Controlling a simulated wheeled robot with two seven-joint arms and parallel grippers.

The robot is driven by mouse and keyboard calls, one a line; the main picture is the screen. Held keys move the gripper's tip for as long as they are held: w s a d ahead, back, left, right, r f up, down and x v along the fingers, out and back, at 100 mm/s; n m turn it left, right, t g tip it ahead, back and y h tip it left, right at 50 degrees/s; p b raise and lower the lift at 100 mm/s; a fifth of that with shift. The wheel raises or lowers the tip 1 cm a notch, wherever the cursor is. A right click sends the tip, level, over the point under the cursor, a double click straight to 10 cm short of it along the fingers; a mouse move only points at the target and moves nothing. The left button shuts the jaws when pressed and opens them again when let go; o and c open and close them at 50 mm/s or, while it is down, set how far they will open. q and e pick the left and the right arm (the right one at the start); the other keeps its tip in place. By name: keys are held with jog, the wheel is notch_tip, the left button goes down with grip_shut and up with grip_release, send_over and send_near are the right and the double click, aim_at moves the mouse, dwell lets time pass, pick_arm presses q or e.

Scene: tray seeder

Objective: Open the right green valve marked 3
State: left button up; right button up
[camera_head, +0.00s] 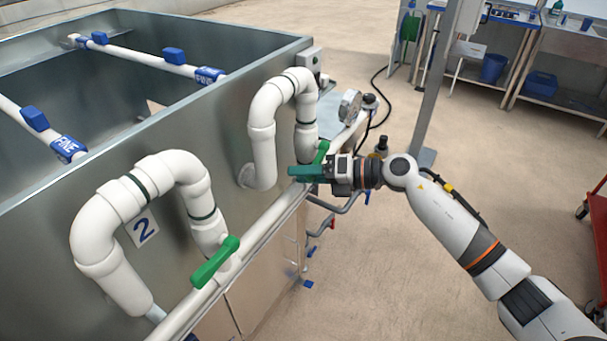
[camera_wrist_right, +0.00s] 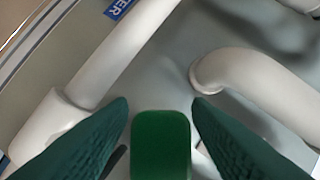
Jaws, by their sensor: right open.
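The right green valve handle (camera_head: 321,152) sits on the white pipe below the far pipe bend, beside the metal tank. My right gripper (camera_head: 296,173) reaches in from the right at that handle and partly covers it in the head view. In the right wrist view the green handle (camera_wrist_right: 161,146) shows at the lower middle between the two dark teal fingers (camera_wrist_right: 160,110). The fingers are apart, with a gap on each side of the handle. I see no number 3 label. My left gripper is out of view.
Another green valve handle (camera_head: 215,262) is on the nearer pipe, beside a label 2 (camera_head: 142,228). The metal tank (camera_head: 226,115) fills the left side. A grey post (camera_head: 440,80) stands behind my right arm. Open floor (camera_head: 400,270) lies to the right.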

jog(key=b+v, duration=0.3)
jog(key=v, duration=0.8)
jog(key=shift+d, duration=0.2)
jog(key=shift+s, duration=0.1)
jog(key=shift+c, duration=0.4)
